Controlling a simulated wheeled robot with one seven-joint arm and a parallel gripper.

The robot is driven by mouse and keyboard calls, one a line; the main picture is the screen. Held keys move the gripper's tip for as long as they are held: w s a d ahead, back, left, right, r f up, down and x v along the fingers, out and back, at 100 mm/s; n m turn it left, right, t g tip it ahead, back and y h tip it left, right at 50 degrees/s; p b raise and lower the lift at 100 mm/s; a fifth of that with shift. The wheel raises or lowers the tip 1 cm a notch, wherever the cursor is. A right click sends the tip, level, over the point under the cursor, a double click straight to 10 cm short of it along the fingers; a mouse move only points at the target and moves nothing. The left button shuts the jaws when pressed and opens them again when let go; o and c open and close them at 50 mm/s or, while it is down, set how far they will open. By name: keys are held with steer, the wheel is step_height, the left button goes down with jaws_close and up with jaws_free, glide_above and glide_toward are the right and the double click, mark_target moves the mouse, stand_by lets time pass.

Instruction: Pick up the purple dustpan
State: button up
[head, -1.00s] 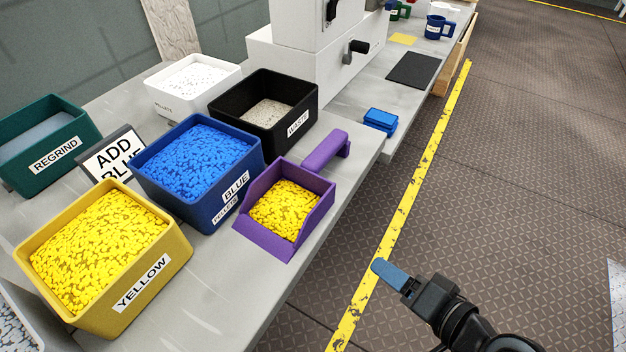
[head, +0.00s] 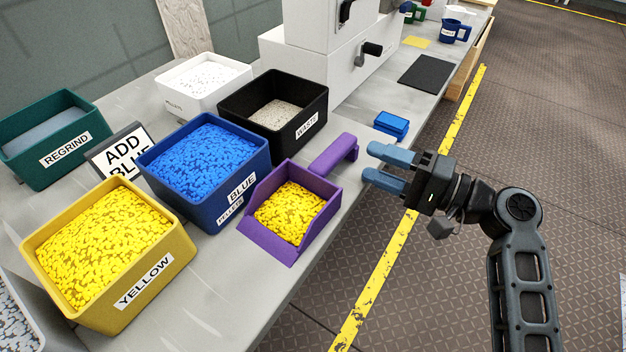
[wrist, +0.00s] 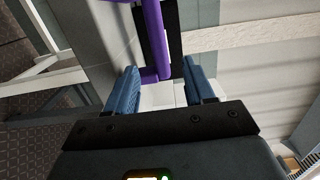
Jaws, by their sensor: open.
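The purple dustpan (head: 322,225) sits on the grey bench near its front edge, filled with yellow pellets (head: 291,213). Its handle (head: 335,153) points away toward the back right. My gripper (head: 375,167) is open and empty, just right of the handle, with its blue fingers pointing left toward it. In the wrist view, the purple handle (wrist: 156,40) shows ahead, between the lines of the two open fingers (wrist: 160,88). The gripper and handle appear apart.
A small blue block (head: 391,123) lies behind the gripper. The floor to the right is clear.

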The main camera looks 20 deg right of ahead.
mark_target(347, 153)
steer(key=shift+p+x, duration=0.3)
steer(key=shift+x, duration=2.85)
steer(key=shift+c, duration=0.5)
jaws_close()
